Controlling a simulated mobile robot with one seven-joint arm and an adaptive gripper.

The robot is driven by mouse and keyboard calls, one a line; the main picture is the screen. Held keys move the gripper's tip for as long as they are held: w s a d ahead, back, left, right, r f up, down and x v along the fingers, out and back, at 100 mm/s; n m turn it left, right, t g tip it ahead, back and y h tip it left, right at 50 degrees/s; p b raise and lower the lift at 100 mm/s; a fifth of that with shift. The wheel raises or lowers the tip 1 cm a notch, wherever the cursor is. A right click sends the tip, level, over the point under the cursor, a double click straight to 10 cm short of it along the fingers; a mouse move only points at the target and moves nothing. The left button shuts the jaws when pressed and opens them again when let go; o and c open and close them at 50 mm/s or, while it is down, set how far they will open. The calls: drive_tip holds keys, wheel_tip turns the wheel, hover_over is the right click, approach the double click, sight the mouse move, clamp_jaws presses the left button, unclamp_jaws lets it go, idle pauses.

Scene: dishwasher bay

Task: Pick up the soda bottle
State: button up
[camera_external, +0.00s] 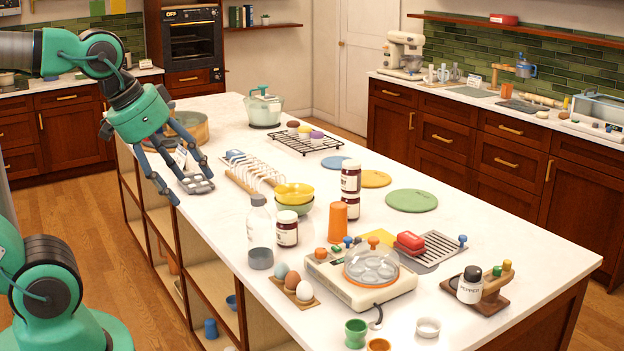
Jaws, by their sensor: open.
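Nearby are stacked bowls (294,195), an orange cup (338,221), two stacked jars (350,190) and an egg holder (296,290). The counter left of the bottle is mostly clear.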

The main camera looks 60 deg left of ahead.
drive_tip(key=shift+c, duration=0.3)
drive_tip(key=w+a+r+g+p, duration=0.2)
drive_tip(key=w+a+p, duration=0.5)
drive_tip(key=w, duration=0.7)
drive_tip(key=w+a+f+g+p, duration=0.1)
drive_tip(key=w+a+f+p, duration=0.1)
drive_tip(key=w+a+f, duration=0.2)
drive_tip(key=w+a+f+g+p, duration=0.1)
drive_tip(key=w+a+f, duration=0.3)
drive_tip(key=a, duration=0.7)
drive_tip(key=w+p, duration=0.1)
drive_tip(key=w, duration=0.1)
drive_tip(key=shift+w, duration=0.4)
drive_tip(key=shift+w+f, duration=0.15)
drive_tip(key=shift+f, duration=1.25)
drive_tip(key=shift+w+f, duration=0.2)
drive_tip(key=shift+f, duration=1.25)
drive_tip(key=shift+w+f, duration=0.15)
drive_tip(key=shift+f, duration=1.25)
drive_tip(key=shift+f, duration=0.1)
